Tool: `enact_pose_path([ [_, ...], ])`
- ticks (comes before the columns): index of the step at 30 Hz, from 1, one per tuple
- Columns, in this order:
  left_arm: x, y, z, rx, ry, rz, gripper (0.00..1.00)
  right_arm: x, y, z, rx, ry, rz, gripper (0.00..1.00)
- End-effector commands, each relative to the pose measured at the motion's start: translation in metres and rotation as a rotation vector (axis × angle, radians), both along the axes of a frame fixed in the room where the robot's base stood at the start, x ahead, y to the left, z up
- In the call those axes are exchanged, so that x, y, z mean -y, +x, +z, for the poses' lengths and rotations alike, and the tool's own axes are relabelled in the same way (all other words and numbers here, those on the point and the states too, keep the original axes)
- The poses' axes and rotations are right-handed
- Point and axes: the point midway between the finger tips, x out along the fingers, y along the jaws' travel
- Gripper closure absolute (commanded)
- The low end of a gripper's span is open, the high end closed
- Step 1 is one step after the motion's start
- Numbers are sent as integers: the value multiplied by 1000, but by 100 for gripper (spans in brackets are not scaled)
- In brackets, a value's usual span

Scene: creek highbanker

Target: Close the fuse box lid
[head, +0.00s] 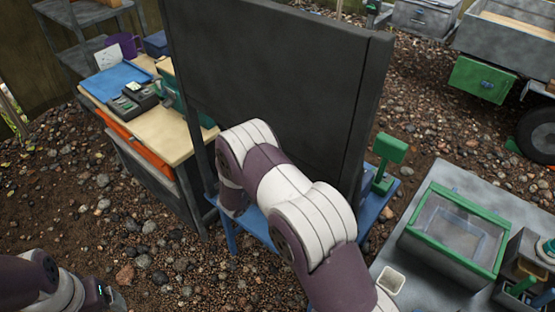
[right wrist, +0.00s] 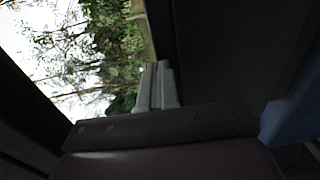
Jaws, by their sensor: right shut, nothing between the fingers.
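A large dark grey upright panel (head: 275,75) stands in the middle of the head view above a blue stand (head: 250,228). It may be the fuse box or its lid; I cannot tell which, nor how far any lid is open. My right arm reaches up to the panel's near side and bends down at its lower left. My right gripper (right wrist: 157,88) shows in the right wrist view with its fingers together and empty, beside a dark surface (right wrist: 235,50). The head view hides it. My left arm is at the lower left, its fingers not visible.
A wooden-topped workbench (head: 180,135) with a blue folder (head: 115,80) stands left of the panel. A green post-like part (head: 388,155) is right of it. A grey table (head: 480,185) with a green-framed box (head: 445,262) is at the right. Gravel ground lies between.

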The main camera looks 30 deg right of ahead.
Motion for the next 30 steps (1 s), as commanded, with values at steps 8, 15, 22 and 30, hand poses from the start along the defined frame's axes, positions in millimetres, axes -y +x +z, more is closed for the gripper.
enact_pose_path([
  [8, 0, 0, 47, 0, 0, 0, 20, 33, 13, 12, -80, 196, -2, 100],
  [15, 0, 0, 55, 0, 0, 0, 20, 53, 22, 6, -114, 274, -1, 100],
  [22, 0, 0, 57, 0, 0, 0, 20, 63, 26, 3, -114, 272, 0, 100],
  [30, 0, 0, 57, 0, 0, 0, 20, 66, 27, 3, -113, 271, 0, 100],
])
